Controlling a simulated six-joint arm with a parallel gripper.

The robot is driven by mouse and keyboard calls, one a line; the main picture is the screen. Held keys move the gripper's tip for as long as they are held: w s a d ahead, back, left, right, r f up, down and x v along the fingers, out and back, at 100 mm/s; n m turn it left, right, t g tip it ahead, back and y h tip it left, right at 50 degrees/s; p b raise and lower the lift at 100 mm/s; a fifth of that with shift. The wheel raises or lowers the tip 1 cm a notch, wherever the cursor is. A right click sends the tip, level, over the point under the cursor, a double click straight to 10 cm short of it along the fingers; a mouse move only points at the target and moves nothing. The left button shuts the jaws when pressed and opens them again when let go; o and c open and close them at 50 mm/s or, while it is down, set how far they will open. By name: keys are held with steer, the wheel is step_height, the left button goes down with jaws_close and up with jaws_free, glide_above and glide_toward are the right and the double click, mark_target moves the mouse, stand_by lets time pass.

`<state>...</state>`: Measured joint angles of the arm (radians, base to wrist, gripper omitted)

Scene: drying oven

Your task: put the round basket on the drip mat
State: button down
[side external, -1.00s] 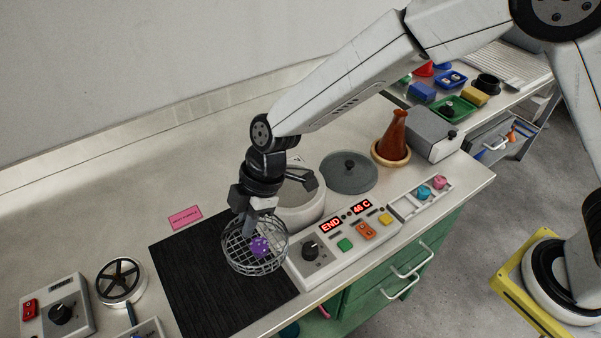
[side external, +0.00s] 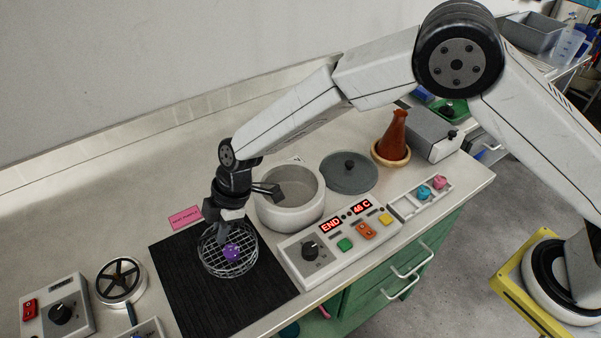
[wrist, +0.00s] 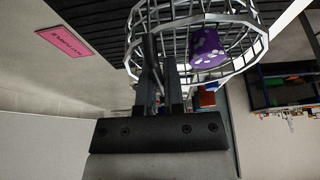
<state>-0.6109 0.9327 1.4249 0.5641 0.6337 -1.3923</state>
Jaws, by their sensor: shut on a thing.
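The round basket (side external: 213,262) is a wire mesh bowl with a purple spotted object (side external: 232,253) inside. In the side view it is over the black drip mat (side external: 188,295); whether it touches the mat cannot be told.
The open round oven pot (side external: 291,212) and its control panel (side external: 335,246) stand just right of the mat. The grey lid (side external: 349,173) lies behind. A pink label (side external: 185,217) is at the mat's back edge. A handwheel (side external: 120,282) and a knob box (side external: 58,310) stand at left.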

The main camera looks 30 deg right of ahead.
steer(key=shift+f, duration=0.1)
steer(key=shift+w+a+f, duration=0.1)
steer(key=shift+w+f, duration=0.05)
steer(key=shift+f, duration=1.55)
steer(key=shift+f, duration=0.15)
steer(key=c, duration=0.7)
jaws_free()
steer(key=shift+c, duration=0.2)
steer(key=v, duration=1.2)
